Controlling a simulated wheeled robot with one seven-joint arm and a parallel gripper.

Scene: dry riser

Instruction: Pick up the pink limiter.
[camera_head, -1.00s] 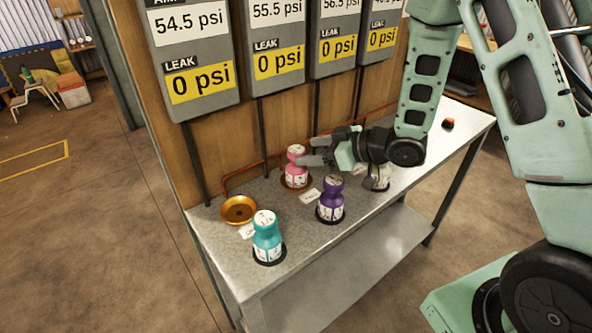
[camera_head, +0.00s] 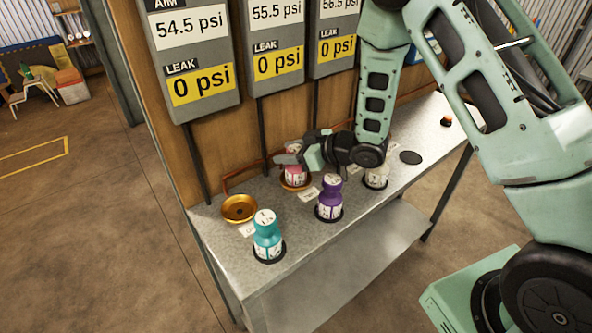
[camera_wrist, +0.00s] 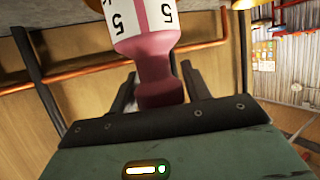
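The pink limiter (camera_head: 296,177) stands upright on a copper-coloured seat on the bench, partly hidden behind my gripper (camera_head: 290,153) in the head view. In the wrist view the pink limiter (camera_wrist: 152,66) fills the middle, its white label with black figures at the top. My gripper (camera_wrist: 162,88) has one dark finger on each side of the limiter's narrow pink part. The fingers look apart, with a small gap at the sides; any contact is hard to tell.
A teal limiter (camera_head: 267,238), a purple limiter (camera_head: 330,200) and a whitish limiter (camera_head: 376,178) stand close by on the metal bench (camera_head: 300,245). An empty brass cup (camera_head: 239,208) sits at left. Gauge panels (camera_head: 196,60) hang behind.

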